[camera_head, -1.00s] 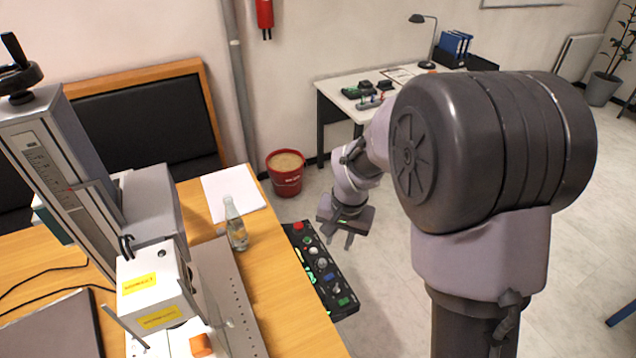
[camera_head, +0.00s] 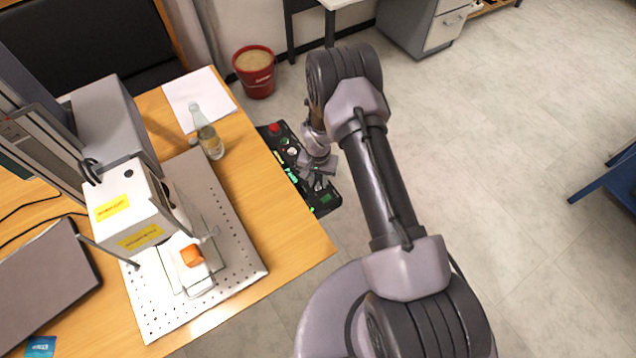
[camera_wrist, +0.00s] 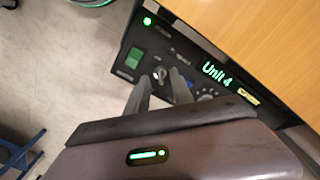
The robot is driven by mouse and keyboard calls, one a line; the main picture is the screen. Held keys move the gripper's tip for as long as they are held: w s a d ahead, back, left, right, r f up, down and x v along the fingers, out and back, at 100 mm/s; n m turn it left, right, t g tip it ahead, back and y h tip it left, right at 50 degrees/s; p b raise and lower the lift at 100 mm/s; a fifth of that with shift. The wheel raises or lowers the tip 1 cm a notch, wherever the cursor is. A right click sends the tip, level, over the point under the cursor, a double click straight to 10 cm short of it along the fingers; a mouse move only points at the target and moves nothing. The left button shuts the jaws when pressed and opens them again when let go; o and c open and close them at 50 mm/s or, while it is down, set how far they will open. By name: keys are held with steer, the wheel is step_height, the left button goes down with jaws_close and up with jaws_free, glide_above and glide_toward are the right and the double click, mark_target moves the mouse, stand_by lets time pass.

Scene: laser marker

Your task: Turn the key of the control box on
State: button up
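The black control box (camera_head: 262,133) sits along the right edge of the wooden table, with a red button (camera_head: 274,128) at its far end. My gripper (camera_head: 324,183) is over the near part of the box and hides some of it. In the wrist view the box (camera_wrist: 125,75) carries a glowing "Unit 4" label. A small round silver switch that looks like the key (camera_wrist: 160,73) shows between the fingertips of my gripper (camera_wrist: 161,80). The fingers are apart, one on each side of it. I cannot tell whether they touch it or how the key is turned.
A green square button (camera_wrist: 134,58) and a round dial (camera_wrist: 207,96) flank the switch. A glass bottle (camera_head: 208,135) and the laser machine (camera_head: 125,205) stand on the table (camera_head: 295,240). A red bucket (camera_head: 255,75) stands on the floor.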

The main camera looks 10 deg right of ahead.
steer(key=shift+f, duration=0.6)
steer(key=shift+c, duration=0.2)
jaws_close()
steer(key=m+b, duration=0.3)
steer(key=m, duration=0.2)
steer(key=shift+f+b, duration=0.15)
steer(key=shift+b, duration=0.2)
steer(key=m+b, duration=0.4)
steer(key=m, duration=0.3)
steer(key=shift+w, duration=0.1)
steer(key=m+b, duration=0.3)
steer(key=m, duration=0.2)
steer(key=shift+m, duration=0.4)
steer(key=shift+r+b, duration=0.2)
steer(key=shift+b, duration=0.15)
